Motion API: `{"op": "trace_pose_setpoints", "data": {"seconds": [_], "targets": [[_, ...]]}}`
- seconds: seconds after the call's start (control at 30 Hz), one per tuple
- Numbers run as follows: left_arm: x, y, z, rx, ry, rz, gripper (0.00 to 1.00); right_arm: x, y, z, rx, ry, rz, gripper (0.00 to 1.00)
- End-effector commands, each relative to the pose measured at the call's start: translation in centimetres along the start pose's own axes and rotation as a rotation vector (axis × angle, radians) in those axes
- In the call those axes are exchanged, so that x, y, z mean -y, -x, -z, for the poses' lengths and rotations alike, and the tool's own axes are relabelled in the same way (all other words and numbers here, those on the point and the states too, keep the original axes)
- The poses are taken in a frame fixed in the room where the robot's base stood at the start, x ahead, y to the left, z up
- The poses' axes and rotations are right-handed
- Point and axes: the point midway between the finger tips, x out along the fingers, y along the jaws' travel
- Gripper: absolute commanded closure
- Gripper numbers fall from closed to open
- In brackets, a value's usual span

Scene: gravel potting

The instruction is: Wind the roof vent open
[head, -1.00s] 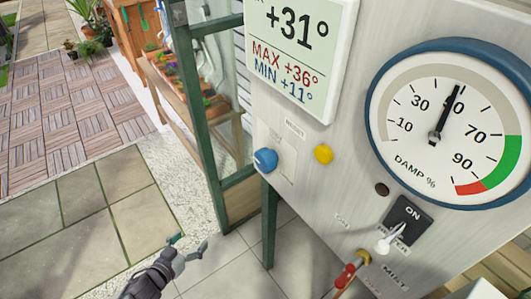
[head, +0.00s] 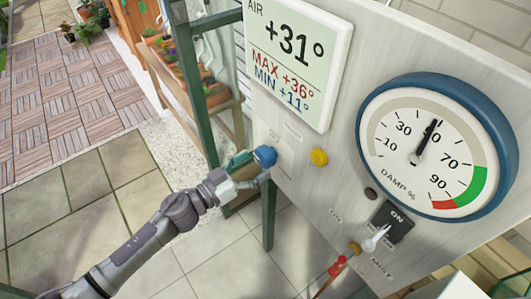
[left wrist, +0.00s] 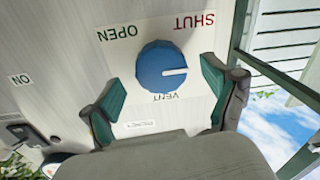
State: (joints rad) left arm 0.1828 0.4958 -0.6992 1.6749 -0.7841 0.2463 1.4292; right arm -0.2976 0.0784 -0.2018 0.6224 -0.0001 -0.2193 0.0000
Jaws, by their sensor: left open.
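The blue vent knob (head: 264,156) sticks out of the left part of the upright control panel. In the left wrist view the knob (left wrist: 163,68) shows upside-down words OPEN, SHUT and VENT around it, and its white mark points right, below SHUT. My left gripper (head: 250,170) is at the knob. In the left wrist view the open gripper (left wrist: 163,85) has one green-padded finger to each side of the knob, with gaps visible. My right gripper is not in view. The roof vent itself is not in view.
The panel (head: 345,60) also carries a temperature display (head: 296,55), a yellow button (head: 319,157), a damp dial (head: 437,145), an ON switch (head: 393,222) and a red-handled valve (head: 337,266). A green frame post (head: 197,85) stands close left of the knob.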

Motion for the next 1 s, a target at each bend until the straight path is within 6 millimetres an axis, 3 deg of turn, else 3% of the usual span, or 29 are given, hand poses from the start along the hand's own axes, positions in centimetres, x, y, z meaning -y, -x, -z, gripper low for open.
{"op": "trace_pose_setpoints", "data": {"seconds": [0.1,0.23,0.63,1.0], "targets": [[-0.1,-2.1,0.1,-0.001,0.000,-0.001,0.13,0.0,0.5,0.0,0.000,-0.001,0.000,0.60],[0.0,-3.4,0.0,0.000,0.001,0.001,0.13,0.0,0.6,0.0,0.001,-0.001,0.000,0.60],[0.0,-4.1,-0.1,0.001,0.000,0.000,0.13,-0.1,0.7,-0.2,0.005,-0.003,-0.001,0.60],[0.0,-4.1,-0.1,0.001,0.000,0.000,0.74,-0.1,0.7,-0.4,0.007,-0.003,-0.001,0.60]]}}
